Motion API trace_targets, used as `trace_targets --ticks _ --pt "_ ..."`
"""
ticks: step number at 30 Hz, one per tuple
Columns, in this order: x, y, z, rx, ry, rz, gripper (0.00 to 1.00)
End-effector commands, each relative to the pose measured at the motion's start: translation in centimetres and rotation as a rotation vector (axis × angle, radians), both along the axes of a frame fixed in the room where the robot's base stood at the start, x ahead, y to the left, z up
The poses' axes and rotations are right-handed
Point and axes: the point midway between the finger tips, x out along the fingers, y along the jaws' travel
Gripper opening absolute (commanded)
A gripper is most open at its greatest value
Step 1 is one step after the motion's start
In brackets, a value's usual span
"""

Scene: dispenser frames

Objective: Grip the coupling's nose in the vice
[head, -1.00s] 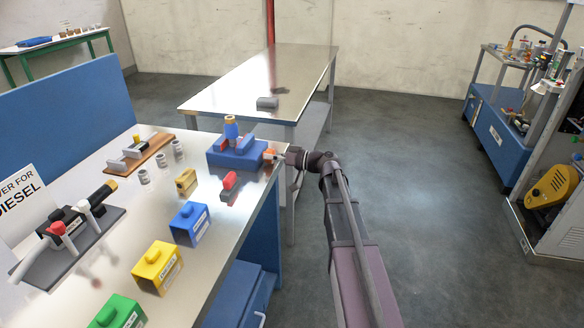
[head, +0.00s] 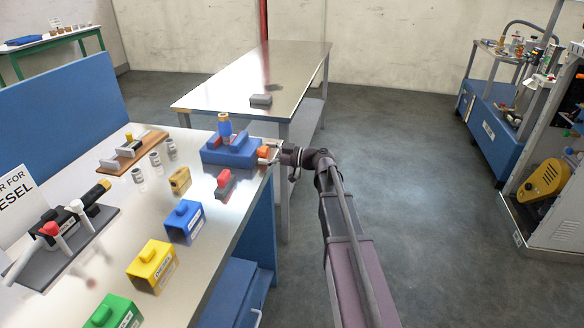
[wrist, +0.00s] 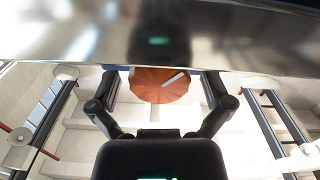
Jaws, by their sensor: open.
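The blue vice (head: 228,156) sits at the far right corner of the metal bench. The coupling (head: 224,129), blue with a brass-coloured top, stands upright at the vice's jaws. I cannot tell whether the jaws touch its nose. The vice's orange knob (head: 263,153) faces right, over the bench edge. In the wrist view the knob (wrist: 160,84) shows a white line slanting to the upper right. My gripper (wrist: 160,88) is open, one finger on each side of the knob. It also shows beside the knob in the head view (head: 268,152).
The bench (head: 135,205) carries a red-and-grey block (head: 225,183), a blue box (head: 184,222), a yellow box (head: 154,265), a green box (head: 114,312) and several small grey fittings. A second metal table (head: 265,75) stands behind.

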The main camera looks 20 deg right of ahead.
Motion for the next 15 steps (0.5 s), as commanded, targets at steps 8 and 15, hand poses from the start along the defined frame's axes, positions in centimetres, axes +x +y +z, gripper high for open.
trace_targets --ticks 8,15 --pt "-2.1 -3.6 0.0 0.003 0.005 -0.003 1.0" --pt "-3.8 -6.6 0.0 0.004 0.006 -0.004 1.0"
